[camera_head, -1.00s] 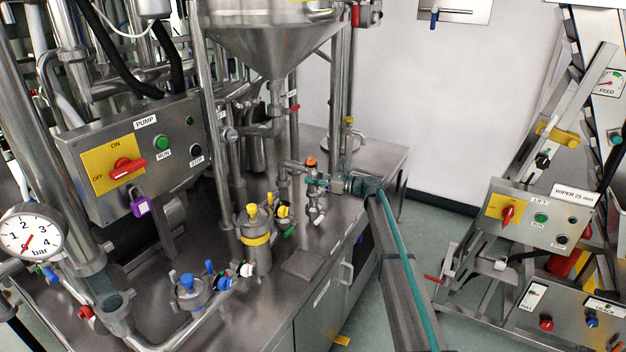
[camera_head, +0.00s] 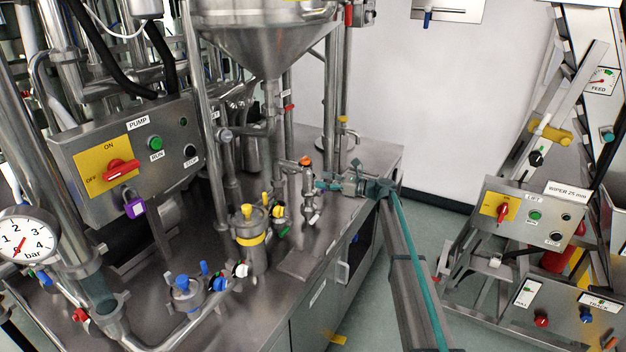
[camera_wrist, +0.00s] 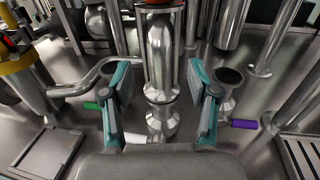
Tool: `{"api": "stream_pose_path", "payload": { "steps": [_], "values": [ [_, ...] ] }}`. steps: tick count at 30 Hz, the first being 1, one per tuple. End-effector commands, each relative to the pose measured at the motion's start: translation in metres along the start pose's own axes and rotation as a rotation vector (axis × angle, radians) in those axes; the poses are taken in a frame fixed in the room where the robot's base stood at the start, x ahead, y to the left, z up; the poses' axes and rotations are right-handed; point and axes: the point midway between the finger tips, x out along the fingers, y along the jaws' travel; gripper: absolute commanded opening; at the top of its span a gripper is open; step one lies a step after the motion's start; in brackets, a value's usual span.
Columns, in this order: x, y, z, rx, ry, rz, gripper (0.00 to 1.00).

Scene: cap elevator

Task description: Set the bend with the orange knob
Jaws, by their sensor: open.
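The orange knob (camera_head: 305,160) tops a short upright steel pipe fitting (camera_head: 308,188) on the bench, right of the yellow-banded vessel. In the wrist view only the knob's lower edge (camera_wrist: 157,3) shows at the top. The steel fitting (camera_wrist: 160,50) stands upright in line with the gap between my fingers. A curved pipe (camera_wrist: 92,80) runs left from behind it. My gripper (camera_head: 322,186) is open, at the right of the fitting and below knob height. In the wrist view its teal-padded fingers (camera_wrist: 159,85) are apart, one each side of the fitting's image, with nothing gripped.
A yellow-banded vessel (camera_head: 250,238) with yellow knobs stands left of the fitting. A steel hopper (camera_head: 266,40) hangs above and behind. Green (camera_wrist: 92,106) and purple (camera_wrist: 244,124) handles flank my fingers in the wrist view. The bench's front right is fairly clear.

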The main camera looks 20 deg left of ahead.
Motion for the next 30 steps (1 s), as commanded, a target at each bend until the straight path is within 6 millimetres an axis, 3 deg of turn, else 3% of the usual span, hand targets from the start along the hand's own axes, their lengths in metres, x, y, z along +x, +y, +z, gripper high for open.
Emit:
{"api": "stream_pose_path", "payload": {
  "steps": [3,9,25,30],
  "values": [
    [-0.024,0.001,0.0,0.0,0.0,-0.002,0.6],
    [-0.05,0.0,0.0,0.0,0.0,-0.001,0.6],
    [-0.06,0.001,-0.002,-0.004,0.005,-0.001,0.6],
    [-0.077,0.028,-0.032,-0.088,0.094,-0.008,0.6]
  ]
}}
